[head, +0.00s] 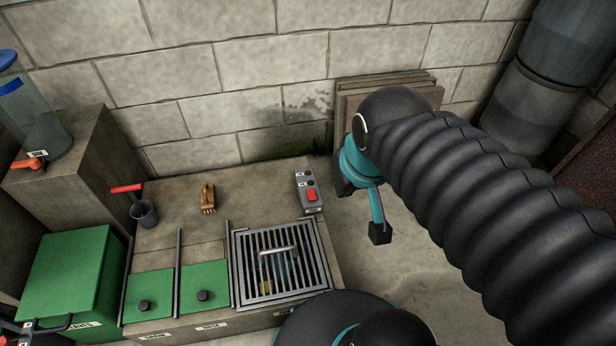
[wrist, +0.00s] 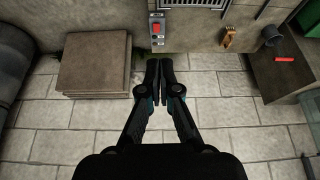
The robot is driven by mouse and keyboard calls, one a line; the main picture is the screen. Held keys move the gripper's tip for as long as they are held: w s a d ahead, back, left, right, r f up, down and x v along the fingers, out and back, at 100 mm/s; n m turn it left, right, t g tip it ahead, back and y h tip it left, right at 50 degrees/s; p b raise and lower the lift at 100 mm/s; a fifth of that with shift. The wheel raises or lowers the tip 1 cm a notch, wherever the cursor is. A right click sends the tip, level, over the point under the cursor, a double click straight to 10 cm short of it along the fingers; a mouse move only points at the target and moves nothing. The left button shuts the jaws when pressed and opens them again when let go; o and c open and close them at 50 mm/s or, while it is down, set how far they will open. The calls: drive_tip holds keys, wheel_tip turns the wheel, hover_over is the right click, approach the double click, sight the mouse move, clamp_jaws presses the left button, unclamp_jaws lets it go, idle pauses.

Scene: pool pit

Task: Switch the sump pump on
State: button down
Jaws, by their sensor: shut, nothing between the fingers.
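The grey switch box (head: 308,191) sits on the concrete ledge, at its right end beside the grate. It has a red rocker or button and small dark round parts above it, with pale labels. In the wrist view the switch box (wrist: 157,32) lies just beyond my fingertips. My gripper (wrist: 160,66) is shut and empty, apart from the box. The pump itself cannot be made out; something blurred shows beneath the grate.
A barred grate (head: 298,285) with a handle covers the pit. Green lids (head: 150,290), a wooden brush (head: 208,198), a dark cup (head: 145,213) and a green box (head: 65,265) stand left. Stacked slabs (wrist: 95,60) lean by the wall.

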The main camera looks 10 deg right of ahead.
drive_tip(key=w+f+g+b, duration=0.3)
drive_tip(key=w+f+g, duration=0.1)
drive_tip(key=w+f, duration=0.85)
drive_tip(key=g+b, duration=0.1)
drive_tip(key=g, duration=0.1)
approach(313, 198)
drive_tip(key=f, duration=0.2)
drive_tip(key=f+b, duration=0.1)
drive_tip(key=f, duration=0.1)
drive_tip(key=f+b, duration=0.1)
drive_tip(key=f, duration=0.2)
drive_tip(key=shift+s, duration=0.3)
drive_tip(key=shift+f, duration=0.1)
